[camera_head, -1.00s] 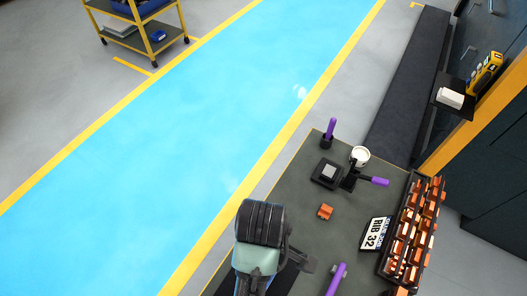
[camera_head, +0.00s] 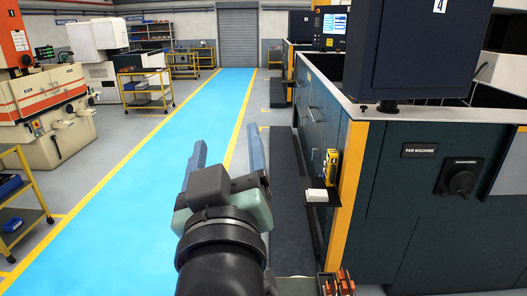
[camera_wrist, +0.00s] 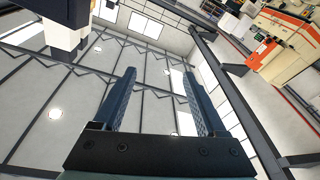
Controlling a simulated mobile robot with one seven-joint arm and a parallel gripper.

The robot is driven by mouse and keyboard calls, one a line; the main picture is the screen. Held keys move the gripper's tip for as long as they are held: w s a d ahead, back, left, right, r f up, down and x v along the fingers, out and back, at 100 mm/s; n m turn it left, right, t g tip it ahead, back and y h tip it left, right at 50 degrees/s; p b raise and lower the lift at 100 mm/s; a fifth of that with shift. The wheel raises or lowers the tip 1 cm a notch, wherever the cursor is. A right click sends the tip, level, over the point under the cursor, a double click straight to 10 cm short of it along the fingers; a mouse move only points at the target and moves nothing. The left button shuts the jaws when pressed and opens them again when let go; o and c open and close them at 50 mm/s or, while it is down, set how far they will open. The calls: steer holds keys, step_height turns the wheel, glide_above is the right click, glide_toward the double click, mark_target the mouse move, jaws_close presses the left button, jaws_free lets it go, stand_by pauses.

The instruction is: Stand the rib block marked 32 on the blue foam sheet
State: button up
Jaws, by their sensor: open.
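My gripper (camera_head: 227,148) is raised in front of the aisle in the head view, fingers pointing up and apart. In the wrist view my gripper (camera_wrist: 159,75) is open, with nothing between its fingers and the ceiling behind them. Part of a rack of copper-coloured blocks (camera_head: 338,283) shows at the bottom edge of the head view, below and right of my gripper. No mark can be read on these blocks, so I cannot tell which is 32. The blue foam sheet is not in view.
A dark machine cabinet (camera_head: 440,190) with a yellow corner post fills the right side. A small shelf (camera_head: 322,199) holds a white block and a yellow device. Yellow carts (camera_head: 145,92) stand left of the blue aisle floor (camera_head: 125,185), which is clear.

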steer(key=s+d+r+m+t+h, duration=0.1)
steer(key=s+d+r+m+t, duration=0.1)
steer(key=s+r, duration=0.3)
steer(key=s+d+r+m+t+h, duration=0.1)
steer(key=s+r+t, duration=0.4)
steer(key=r, duration=0.8)
steer(key=shift+s+d+m+t, duration=0.3)
steer(key=shift+d+m, duration=0.45)
steer(key=shift+m, duration=0.25)
steer(key=shift+f, duration=0.15)
